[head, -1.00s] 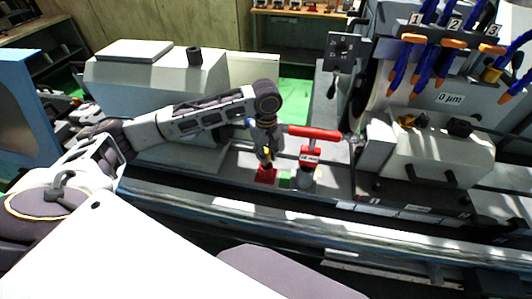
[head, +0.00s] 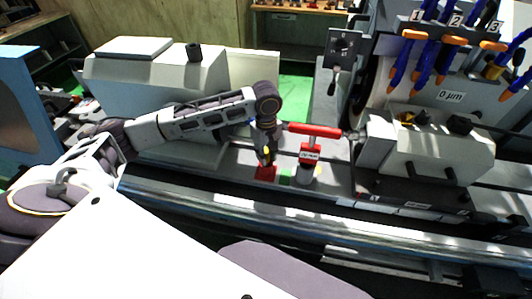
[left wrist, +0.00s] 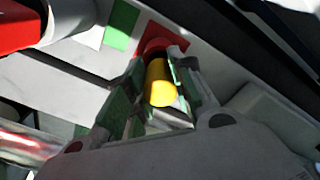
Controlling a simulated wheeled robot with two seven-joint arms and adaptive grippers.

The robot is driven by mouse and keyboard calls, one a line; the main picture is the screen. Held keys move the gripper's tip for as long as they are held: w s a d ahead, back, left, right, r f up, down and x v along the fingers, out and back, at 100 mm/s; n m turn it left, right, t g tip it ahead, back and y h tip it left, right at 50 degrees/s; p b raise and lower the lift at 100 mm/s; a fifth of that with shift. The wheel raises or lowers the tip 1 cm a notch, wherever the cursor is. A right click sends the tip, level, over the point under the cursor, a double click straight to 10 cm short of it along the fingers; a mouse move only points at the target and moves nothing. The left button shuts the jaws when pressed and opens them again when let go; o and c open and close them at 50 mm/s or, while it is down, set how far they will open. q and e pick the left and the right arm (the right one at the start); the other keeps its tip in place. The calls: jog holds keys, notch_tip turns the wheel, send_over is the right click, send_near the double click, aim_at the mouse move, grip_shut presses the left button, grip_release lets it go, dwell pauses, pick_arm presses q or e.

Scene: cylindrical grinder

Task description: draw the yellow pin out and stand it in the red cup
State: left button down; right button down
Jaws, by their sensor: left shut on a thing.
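The yellow pin (left wrist: 161,84) sits between the fingers of my left gripper (left wrist: 158,100) in the left wrist view. The gripper is shut on it. A little of the pin (head: 267,151) also shows in the head view, where my left gripper (head: 265,160) points down. The red cup (left wrist: 156,45) is just beyond the pin's far end, on a red square. In the head view, red (head: 265,173) shows right below the fingertips. The pin's far end overlaps the cup's dark mouth; I cannot tell whether it is inside. My right gripper is not in view.
A green square (head: 285,177) lies just right of the red one. A red-handled tool (head: 313,131) stands close to the right of my gripper. The grinder's grey housing (head: 440,150) is farther right. A long metal rail (head: 300,222) runs in front.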

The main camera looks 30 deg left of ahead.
pick_arm(q)
jog(key=shift+f, duration=1.15)
dwell(0.4)
jog(key=c, duration=1.1)
grip_release()
jog(key=shift+c, duration=0.2)
jog(key=shift+r, duration=0.15)
jog(key=shift+r, duration=5.85)
